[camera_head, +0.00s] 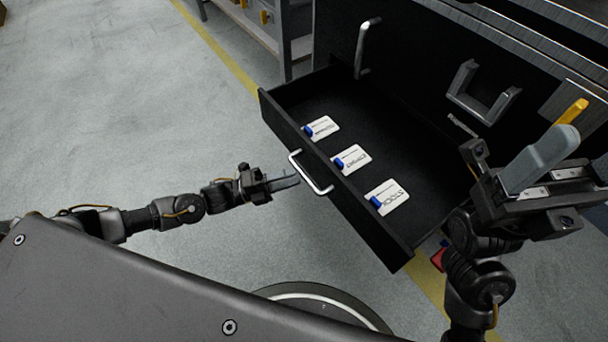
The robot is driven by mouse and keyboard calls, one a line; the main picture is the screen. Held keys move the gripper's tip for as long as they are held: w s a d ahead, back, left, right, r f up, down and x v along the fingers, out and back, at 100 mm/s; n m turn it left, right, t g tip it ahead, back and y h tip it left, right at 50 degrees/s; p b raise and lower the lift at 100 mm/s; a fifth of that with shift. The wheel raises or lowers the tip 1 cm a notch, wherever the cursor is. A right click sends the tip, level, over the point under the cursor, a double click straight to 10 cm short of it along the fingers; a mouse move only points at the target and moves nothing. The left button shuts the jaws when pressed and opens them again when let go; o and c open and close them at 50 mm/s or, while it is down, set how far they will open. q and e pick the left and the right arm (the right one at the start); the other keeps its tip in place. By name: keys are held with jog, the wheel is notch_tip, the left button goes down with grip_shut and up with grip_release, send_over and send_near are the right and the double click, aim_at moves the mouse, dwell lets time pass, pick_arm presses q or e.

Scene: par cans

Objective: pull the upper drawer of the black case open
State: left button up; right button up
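The black case (337,28) stands at the top right. One of its drawers (270,105) is pulled well out, with a silver bar handle (311,174) on its front. More of the case's face shows above this drawer; I cannot tell whether it is the upper one.
Three white cards with blue parts, a far (324,127), a middle (354,158) and a near one (388,199), lie in the drawer. A silver handle (366,48) and a grey bracket (483,94) stick out from the case. Floor at left is clear.

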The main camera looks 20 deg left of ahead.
aim_at(304, 173)
pick_arm(q)
jog(key=shift+b+x, duration=0.35)
jog(key=shift+x, duration=1.9)
jog(key=shift+s, duration=0.1)
jog(key=shift+c, duration=0.2)
grip_shut()
